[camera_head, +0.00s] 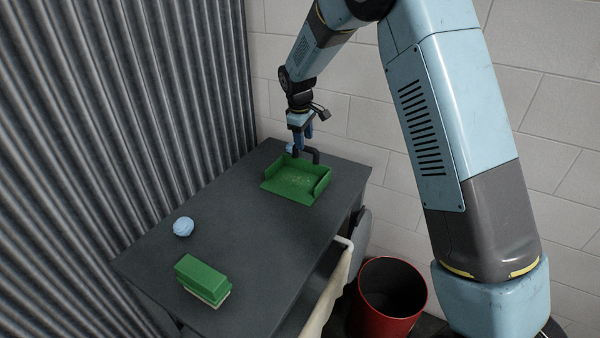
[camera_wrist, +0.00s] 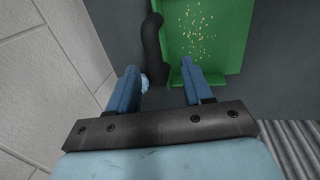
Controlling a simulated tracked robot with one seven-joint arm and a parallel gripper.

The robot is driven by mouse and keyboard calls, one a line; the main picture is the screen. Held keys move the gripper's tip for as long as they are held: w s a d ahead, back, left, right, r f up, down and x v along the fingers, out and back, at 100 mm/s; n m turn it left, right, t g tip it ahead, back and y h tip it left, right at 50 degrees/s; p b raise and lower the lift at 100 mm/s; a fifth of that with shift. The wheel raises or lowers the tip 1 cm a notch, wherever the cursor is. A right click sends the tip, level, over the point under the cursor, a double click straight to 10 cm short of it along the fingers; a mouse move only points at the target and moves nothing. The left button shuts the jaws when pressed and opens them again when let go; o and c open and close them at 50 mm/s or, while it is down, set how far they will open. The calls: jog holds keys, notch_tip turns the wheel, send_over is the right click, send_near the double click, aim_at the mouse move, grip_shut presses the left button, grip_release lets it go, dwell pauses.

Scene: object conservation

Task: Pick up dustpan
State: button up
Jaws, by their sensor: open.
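The green dustpan (camera_head: 292,184) lies on the dark table near its far end, with small yellowish crumbs in its pan. Its black handle (camera_head: 314,154) is on the far side, right by my gripper (camera_head: 300,150). In the wrist view, the dustpan (camera_wrist: 232,35) fills the upper right, and its black handle (camera_wrist: 154,45) runs down toward the space between my fingertips. My gripper (camera_wrist: 158,72) is open with nothing held. Its blue fingers appear on either side of the handle's lower end; I cannot tell whether they touch it.
A pale blue crumpled ball (camera_head: 183,227) and a green block-like brush (camera_head: 203,278) lie on the table (camera_head: 240,235). Another pale blue ball (camera_wrist: 144,83) shows beside my left finger. A red bin (camera_head: 391,300) stands at right. Corrugated metal (camera_head: 110,110) and a block wall (camera_head: 345,115) border the table.

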aim_at(307, 149)
jog(key=shift+w+d+f, duration=0.15)
jog(key=shift+w+f, duration=0.15)
jog(key=shift+f, duration=0.65)
jog(key=shift+w+d+f, duration=0.15)
jog(key=shift+w+f, duration=0.15)
jog(key=shift+f, duration=0.7)
jog(key=shift+w+d+f, duration=0.15)
jog(key=shift+w+f, duration=0.15)
jog(key=shift+f, duration=0.65)
grip_shut()
